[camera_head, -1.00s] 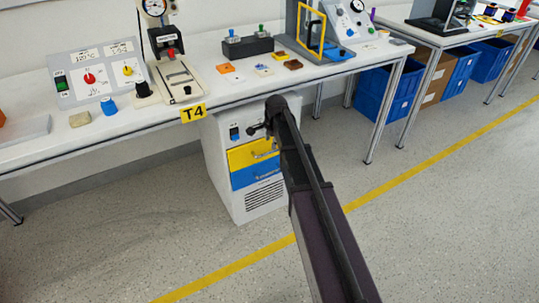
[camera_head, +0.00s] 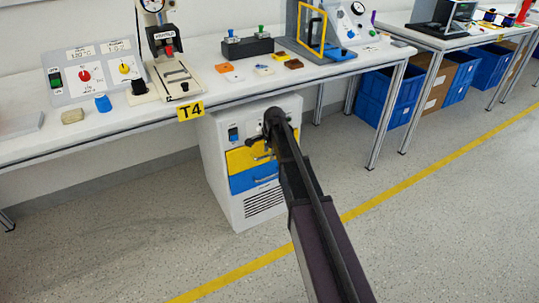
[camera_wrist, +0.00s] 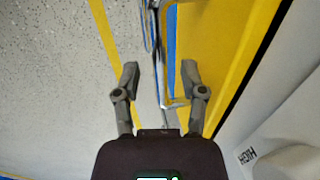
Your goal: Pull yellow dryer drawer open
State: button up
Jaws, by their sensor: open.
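The white dryer (camera_head: 219,170) stands on the floor under the table edge. Its yellow drawer (camera_head: 238,161) sits above a blue drawer (camera_head: 243,181), and both look closed. My gripper (camera_head: 257,147) is in front of the yellow drawer's upper part, and my arm hides its right side. In the wrist view my gripper (camera_wrist: 160,78) has its two fingers spread. The yellow drawer front (camera_wrist: 222,50) fills the area at and behind the right finger. A thin metal handle (camera_wrist: 172,104) shows between the fingers; contact cannot be told.
The white table (camera_head: 225,93) with the T4 label (camera_head: 190,111) overhangs the dryer. A table leg (camera_head: 388,115) and blue bins (camera_head: 392,95) stand to the right. The floor (camera_head: 430,230) in front is clear, with a yellow line across it.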

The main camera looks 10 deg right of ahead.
grip_shut()
jog(key=shift+s, duration=0.1)
dwell(0.3)
